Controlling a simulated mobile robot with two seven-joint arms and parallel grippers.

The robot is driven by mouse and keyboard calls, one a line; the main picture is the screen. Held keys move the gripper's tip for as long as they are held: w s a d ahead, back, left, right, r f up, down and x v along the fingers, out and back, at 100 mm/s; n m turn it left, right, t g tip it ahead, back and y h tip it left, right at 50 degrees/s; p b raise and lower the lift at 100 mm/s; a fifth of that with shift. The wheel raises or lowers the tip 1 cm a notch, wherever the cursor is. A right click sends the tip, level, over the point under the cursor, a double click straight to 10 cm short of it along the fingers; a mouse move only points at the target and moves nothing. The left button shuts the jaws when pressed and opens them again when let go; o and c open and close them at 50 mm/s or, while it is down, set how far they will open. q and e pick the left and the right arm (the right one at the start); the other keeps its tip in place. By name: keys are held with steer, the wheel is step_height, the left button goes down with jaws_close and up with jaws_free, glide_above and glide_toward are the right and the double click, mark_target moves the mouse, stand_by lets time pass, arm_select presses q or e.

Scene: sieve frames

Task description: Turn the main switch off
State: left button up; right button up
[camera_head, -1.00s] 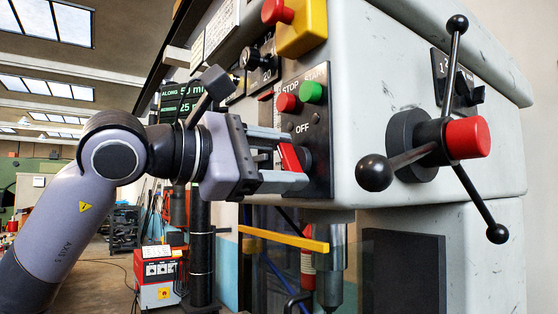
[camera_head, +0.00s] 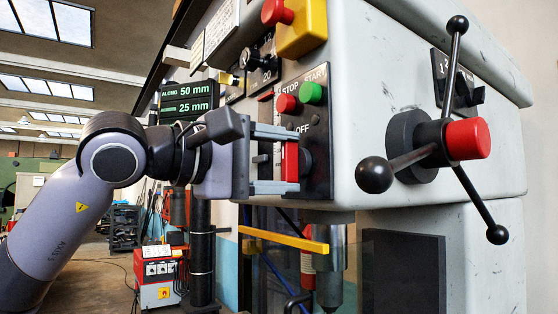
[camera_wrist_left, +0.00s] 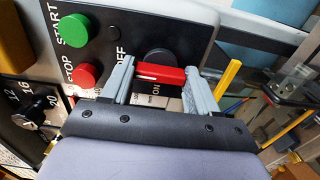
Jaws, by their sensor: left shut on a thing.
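The main switch is a red handle (camera_head: 290,161) on a dark round base, low on the black control plate (camera_head: 318,165). In the head view the handle stands upright, below the OFF label (camera_head: 305,127). My left gripper (camera_head: 283,160) is shut on it, one finger above and one below. In the left wrist view the handle (camera_wrist_left: 160,73) spans between the fingers of the left gripper (camera_wrist_left: 163,82). Its white mark is towards the finger beside the OFF label (camera_wrist_left: 120,56). The ON label (camera_wrist_left: 157,88) shows beside the handle. My right gripper is not in view.
A red STOP button (camera_head: 287,103) and a green START button (camera_head: 312,93) sit just above the switch. A red button on a yellow box (camera_head: 304,29) is higher up. A multi-arm feed lever (camera_head: 420,145) sticks out at right. A yellow bar (camera_head: 283,238) runs below.

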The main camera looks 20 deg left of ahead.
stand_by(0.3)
arm_select(q)
steer(key=o, duration=1.1)
steer(key=shift+c, duration=0.2)
steer(key=b+v, duration=0.2)
steer(key=v, duration=0.5)
steer(key=shift+s, duration=0.1)
